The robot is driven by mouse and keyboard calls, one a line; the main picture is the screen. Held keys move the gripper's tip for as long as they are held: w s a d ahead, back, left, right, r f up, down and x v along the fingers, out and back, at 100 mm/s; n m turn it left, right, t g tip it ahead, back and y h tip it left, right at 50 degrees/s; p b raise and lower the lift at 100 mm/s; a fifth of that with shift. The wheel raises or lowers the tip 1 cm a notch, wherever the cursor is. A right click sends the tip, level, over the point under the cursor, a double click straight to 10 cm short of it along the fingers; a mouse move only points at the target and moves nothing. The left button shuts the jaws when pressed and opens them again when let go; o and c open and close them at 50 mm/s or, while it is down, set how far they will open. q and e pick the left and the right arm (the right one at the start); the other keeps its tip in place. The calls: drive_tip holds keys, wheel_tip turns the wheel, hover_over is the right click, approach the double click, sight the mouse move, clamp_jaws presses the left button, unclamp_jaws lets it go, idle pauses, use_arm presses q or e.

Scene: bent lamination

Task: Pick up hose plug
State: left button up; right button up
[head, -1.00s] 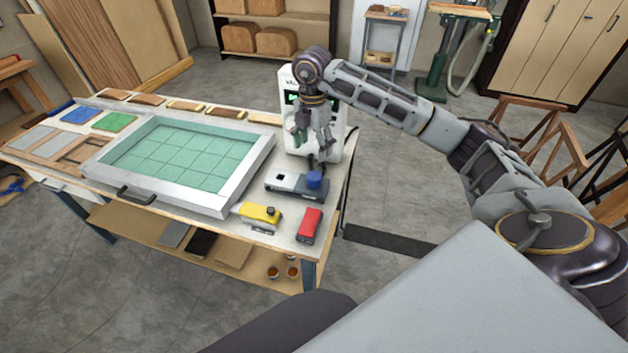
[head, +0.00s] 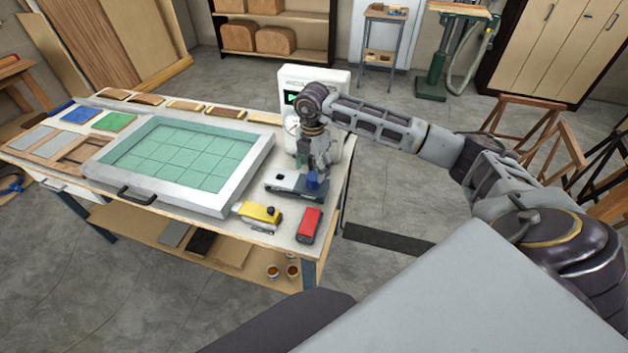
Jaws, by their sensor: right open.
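Whether the fingers touch the cylinder is too small to tell. The gripper and wrist hide part of the white machine (head: 337,80) behind and its lower front. My left gripper is not in view.
A yellow tool (head: 260,213) and a red block (head: 309,225) lie in front of the grey block. The bench's right edge is close to the gripper.

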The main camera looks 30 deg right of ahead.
sight(314, 175)
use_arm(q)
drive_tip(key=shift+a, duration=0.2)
use_arm(e)
drive_tip(key=shift+f, duration=0.1)
drive_tip(key=shift+d+f, duration=0.15)
drive_tip(key=shift+f, duration=0.45)
drive_tip(key=f, duration=0.1)
drive_tip(key=f+p, duration=0.1)
drive_tip(key=shift+w+d+f, duration=0.1)
drive_tip(key=shift+d+f, duration=0.1)
drive_tip(key=shift+f, duration=0.7)
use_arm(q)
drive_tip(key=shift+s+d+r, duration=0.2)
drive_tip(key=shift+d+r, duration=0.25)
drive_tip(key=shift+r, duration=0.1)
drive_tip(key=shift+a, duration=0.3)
use_arm(e)
drive_tip(key=shift+c, duration=0.4)
